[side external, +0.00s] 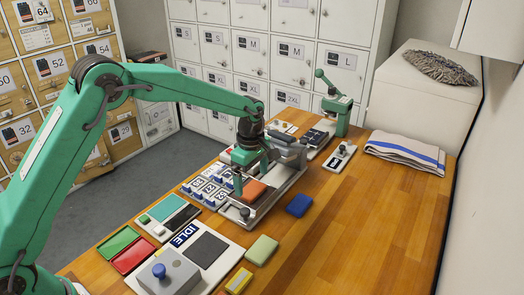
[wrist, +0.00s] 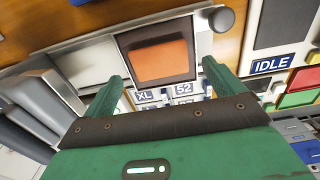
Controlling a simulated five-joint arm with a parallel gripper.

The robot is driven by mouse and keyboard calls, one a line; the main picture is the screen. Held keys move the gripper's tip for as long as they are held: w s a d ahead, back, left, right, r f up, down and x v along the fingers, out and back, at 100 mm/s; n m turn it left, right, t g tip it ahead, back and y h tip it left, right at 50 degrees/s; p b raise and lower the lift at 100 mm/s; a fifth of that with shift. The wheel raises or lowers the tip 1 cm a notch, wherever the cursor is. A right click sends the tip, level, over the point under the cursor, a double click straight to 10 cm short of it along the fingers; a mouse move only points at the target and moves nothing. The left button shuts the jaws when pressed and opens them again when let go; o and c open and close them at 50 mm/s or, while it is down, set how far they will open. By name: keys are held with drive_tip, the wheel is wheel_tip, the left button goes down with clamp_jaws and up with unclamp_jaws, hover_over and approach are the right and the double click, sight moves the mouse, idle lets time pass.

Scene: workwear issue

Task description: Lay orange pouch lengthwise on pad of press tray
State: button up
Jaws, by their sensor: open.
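The orange pouch (side external: 254,191) lies flat on the dark pad of the pale press tray (side external: 236,213). In the wrist view the pouch (wrist: 160,59) sits inside the pad's dark border, roughly square to the tray, with pad showing around it. My gripper (side external: 248,177) is over the tray, close to the pouch in the side view. In the wrist view its two green fingers (wrist: 163,75) are spread apart, with nothing between them. The pouch appears free of both fingers. The exact height of the fingertips above the tray is hard to tell.
Size and number tiles (side external: 208,186) lie left of the tray. A blue pouch (side external: 299,205) and a green pouch (side external: 262,250) lie on the bench. An IDLE panel (side external: 184,235) and a grey blue-knobbed device (side external: 168,272) are in front.

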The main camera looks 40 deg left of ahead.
sight(250, 189)
wheel_tip(250, 189, up, 9)
idle(0.4)
drive_tip(key=shift+r, duration=0.1)
idle(0.4)
drive_tip(key=s+a+r+m+t, duration=0.1)
drive_tip(key=s+a+r+m, duration=0.25)
drive_tip(key=s+r, duration=0.3)
drive_tip(key=s+a+r+m+t, duration=0.25)
drive_tip(key=s+r+m, duration=0.25)
drive_tip(key=s, duration=0.3)
drive_tip(key=s+a+f+m+t, duration=0.1)
drive_tip(key=s+m, duration=0.3)
drive_tip(key=s, duration=0.4)
drive_tip(key=s+a+f+m+t, duration=0.1)
drive_tip(key=s+a+f+m, duration=0.1)
drive_tip(key=s+m, duration=0.3)
drive_tip(key=s, duration=0.4)
drive_tip(key=shift+a, duration=0.35)
